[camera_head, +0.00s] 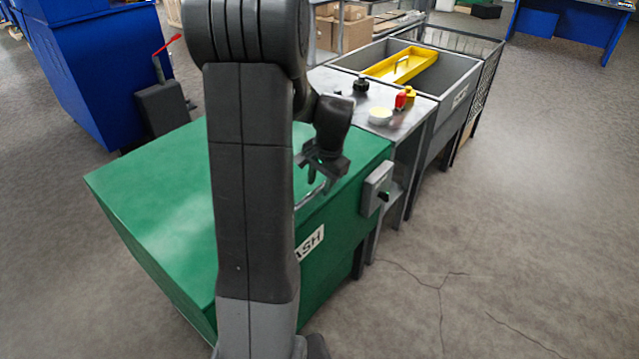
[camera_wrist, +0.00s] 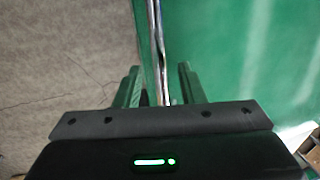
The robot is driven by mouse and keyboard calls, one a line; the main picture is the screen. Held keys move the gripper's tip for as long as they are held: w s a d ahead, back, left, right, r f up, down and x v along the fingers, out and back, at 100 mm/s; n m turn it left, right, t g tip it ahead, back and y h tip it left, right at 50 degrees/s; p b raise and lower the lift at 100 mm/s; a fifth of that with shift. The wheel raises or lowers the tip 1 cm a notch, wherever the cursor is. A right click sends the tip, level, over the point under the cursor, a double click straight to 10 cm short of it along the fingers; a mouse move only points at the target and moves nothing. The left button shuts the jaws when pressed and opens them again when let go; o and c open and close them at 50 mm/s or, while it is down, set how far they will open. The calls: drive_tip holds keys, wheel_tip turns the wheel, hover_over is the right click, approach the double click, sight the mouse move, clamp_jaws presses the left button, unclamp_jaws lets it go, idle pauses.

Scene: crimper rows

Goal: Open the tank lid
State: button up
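The green tank (camera_head: 150,215) with a partly hidden label ending in "ASH" stands in front of me, its flat green lid (camera_head: 165,180) down. A metal bar handle (camera_head: 312,196) runs along the lid's front edge, partly hidden by my arm. My gripper (camera_head: 320,168) is over this edge at the handle's far end. In the wrist view, the handle (camera_wrist: 157,40) runs between the two spread fingers of my gripper (camera_wrist: 160,75), with gaps visible on both sides. The green lid (camera_wrist: 240,60) fills the right side there. I cannot tell how deep the bar sits between the fingers.
A grey box with a dark knob (camera_head: 376,190) is on the tank's side. Beyond are a grey bench (camera_head: 335,80) with small bottles and a bowl, and a grey basin (camera_head: 455,75) holding a yellow tray (camera_head: 402,66). A blue container (camera_head: 90,75) stands left. Floor at right is clear.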

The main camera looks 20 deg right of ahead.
drive_tip(key=shift+f, duration=0.35)
clamp_jaws()
drive_tip(key=shift+r, duration=0.1)
